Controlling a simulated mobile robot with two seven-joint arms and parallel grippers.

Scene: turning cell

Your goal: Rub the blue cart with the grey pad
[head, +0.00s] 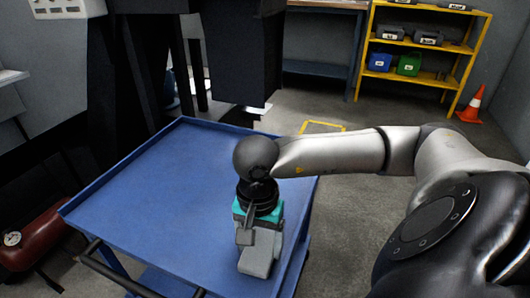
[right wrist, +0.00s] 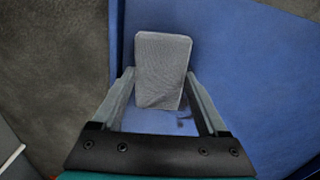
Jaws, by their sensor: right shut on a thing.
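The blue cart (head: 160,190) has a flat tray top with a low raised rim and fills the middle of the head view. Its surface also shows in the right wrist view (right wrist: 245,80). My right gripper (head: 257,250) points down over the cart's front right part. It is shut on the grey pad (right wrist: 162,65), a block with a fine woven-looking face, held between the two fingers. In the head view the pad is hard to tell from the grey fingers. I cannot tell whether the pad touches the cart top. My left gripper is not in view.
A dark handle bar (head: 115,270) runs along the cart's near left side. A red tank with a gauge (head: 35,245) stands left of the cart. A yellow shelf (head: 420,50) with bins and an orange cone (head: 473,104) stand at the back right. The cart's left part is clear.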

